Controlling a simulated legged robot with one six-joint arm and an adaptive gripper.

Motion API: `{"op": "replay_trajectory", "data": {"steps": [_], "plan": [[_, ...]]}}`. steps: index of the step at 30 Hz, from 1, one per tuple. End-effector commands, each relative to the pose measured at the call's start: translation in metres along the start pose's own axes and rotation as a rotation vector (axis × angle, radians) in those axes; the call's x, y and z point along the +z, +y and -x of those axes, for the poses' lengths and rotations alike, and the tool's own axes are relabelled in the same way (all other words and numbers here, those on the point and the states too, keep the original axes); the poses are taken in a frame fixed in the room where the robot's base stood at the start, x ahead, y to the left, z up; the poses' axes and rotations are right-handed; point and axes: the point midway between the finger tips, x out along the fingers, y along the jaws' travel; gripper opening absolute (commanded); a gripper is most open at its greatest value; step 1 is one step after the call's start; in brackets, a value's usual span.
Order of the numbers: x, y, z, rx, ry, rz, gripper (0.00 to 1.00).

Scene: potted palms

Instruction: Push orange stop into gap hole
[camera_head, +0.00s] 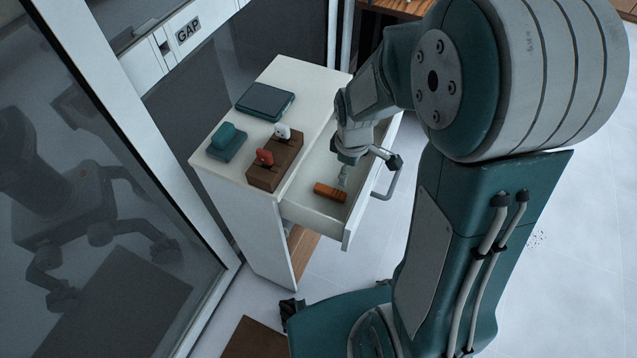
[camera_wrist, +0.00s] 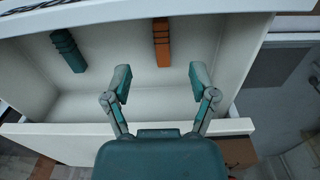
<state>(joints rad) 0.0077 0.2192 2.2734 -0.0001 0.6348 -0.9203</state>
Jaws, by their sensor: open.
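The orange stop (camera_head: 331,192) is a small ridged block lying in the open drawer (camera_head: 308,211). It also shows in the wrist view (camera_wrist: 162,42), at the top centre near the drawer's far wall. My gripper (camera_head: 343,176) is over the drawer, close to the orange stop. In the wrist view my gripper (camera_wrist: 160,78) has its two fingers spread apart, with nothing between them. The stop lies beyond the fingertips, roughly in line with the space between them. The GAP label (camera_head: 188,30) is on a white rail at the upper left, with a dark slot (camera_head: 163,47) beside it.
A teal ridged block (camera_wrist: 68,50) lies in the drawer, left of the stop. The white cabinet top (camera_head: 300,75) holds a dark teal tray (camera_head: 265,101), a teal object (camera_head: 227,140) and a brown block (camera_head: 274,170) with red and white pieces. A glass panel (camera_head: 90,180) stands at left.

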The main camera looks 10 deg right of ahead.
Motion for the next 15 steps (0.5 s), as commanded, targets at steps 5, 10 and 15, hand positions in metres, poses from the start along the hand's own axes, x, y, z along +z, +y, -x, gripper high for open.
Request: {"op": "replay_trajectory", "data": {"steps": [5,10,15], "plan": [[0.0,0.001,-0.017,-0.015,-0.01,0.033,0.74],[0.002,0.001,-0.045,-0.018,-0.01,0.031,0.74],[0.0,0.001,-0.063,-0.014,-0.01,0.031,0.74]]}}
